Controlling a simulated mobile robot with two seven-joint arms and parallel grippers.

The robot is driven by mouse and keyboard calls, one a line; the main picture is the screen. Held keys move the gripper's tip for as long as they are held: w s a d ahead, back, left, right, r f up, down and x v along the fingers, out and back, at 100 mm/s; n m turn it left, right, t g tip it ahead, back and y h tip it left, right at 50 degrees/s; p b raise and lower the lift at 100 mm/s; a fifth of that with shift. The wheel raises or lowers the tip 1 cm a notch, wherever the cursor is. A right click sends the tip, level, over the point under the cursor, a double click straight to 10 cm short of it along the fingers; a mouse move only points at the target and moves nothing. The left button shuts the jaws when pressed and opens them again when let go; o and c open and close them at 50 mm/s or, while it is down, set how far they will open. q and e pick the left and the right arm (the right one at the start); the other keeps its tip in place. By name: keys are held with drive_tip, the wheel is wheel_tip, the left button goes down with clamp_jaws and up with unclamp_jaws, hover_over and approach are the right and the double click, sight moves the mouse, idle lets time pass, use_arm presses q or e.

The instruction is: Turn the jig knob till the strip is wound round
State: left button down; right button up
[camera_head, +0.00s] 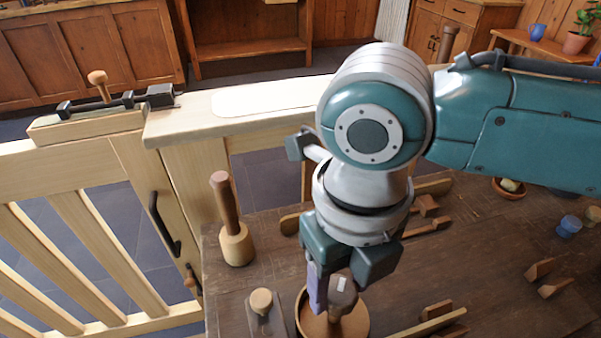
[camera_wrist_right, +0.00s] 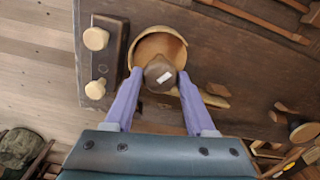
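The jig has a dark brown knob (camera_head: 342,293) with a white mark on top. In the right wrist view the knob (camera_wrist_right: 160,74) stands over a round wooden base. A pale curved strip (camera_wrist_right: 165,30) runs round part of that base, and its rim shows in the head view (camera_head: 366,315). A short pale piece (camera_wrist_right: 213,101) shows beside the right-hand finger; I cannot tell if it is the strip's end. My right gripper (camera_wrist_right: 161,78) points down with its purple fingers on either side of the knob, with narrow gaps visible. My left gripper is out of view.
A dark block (camera_head: 266,318) with pale pegs stands left of the jig. A wooden mallet (camera_head: 231,222) stands further back. Wooden pieces (camera_head: 435,322) lie to the right. A gate (camera_head: 90,250) adjoins the bench's left side. The bench's right middle (camera_head: 480,270) is mostly clear.

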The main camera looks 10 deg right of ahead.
clamp_jaws()
idle(0.3)
